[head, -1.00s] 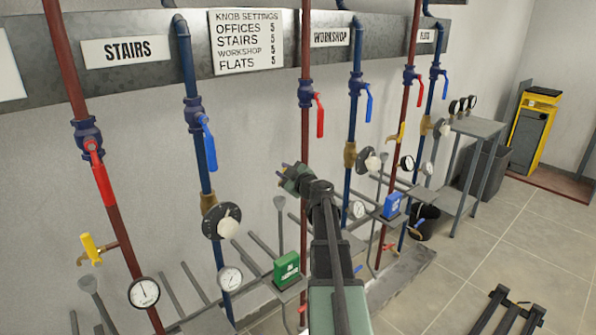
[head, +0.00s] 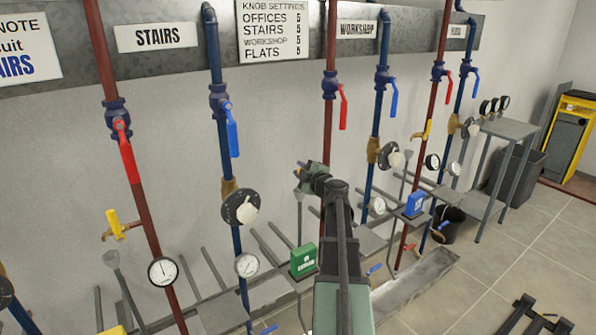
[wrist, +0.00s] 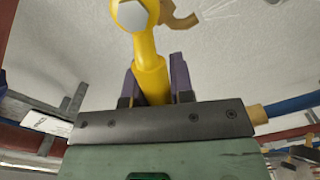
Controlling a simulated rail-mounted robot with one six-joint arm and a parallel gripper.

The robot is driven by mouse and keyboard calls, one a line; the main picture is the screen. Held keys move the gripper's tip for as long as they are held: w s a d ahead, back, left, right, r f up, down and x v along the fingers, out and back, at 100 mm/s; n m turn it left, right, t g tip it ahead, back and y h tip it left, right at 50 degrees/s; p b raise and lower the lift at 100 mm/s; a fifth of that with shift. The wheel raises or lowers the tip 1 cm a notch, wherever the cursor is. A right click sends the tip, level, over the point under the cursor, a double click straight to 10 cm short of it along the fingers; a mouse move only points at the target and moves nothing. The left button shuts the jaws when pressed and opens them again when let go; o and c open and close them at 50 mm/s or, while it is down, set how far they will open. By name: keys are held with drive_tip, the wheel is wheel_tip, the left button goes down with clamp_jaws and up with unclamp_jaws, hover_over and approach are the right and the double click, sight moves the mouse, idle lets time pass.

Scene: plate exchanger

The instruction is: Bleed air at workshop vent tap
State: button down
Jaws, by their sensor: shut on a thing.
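In the wrist view the vent tap's yellow handle (wrist: 150,75) stands between the purple finger pads of my gripper (wrist: 156,78), which is shut on it. A grey hex nut (wrist: 132,14) and a brass curved spout (wrist: 180,17) show at the handle's far end. Thin pale streaks fan out beside the spout. In the head view my gripper (head: 304,166) is at the red workshop pipe (head: 330,120), left of the WORKSHOP sign (head: 369,30). The tap itself is hidden there by my gripper and arm.
Another yellow-handled tap (head: 117,225) is on the stairs pipe at left, and one (head: 427,130) on the flats pipe at right. A green box (head: 303,260) and a blue box (head: 414,204) sit low near the pipes.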

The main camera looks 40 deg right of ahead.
drive_tip(key=c, duration=1)
unclamp_jaws()
drive_tip(key=v, duration=1.1)
drive_tip(key=shift+w, duration=0.1)
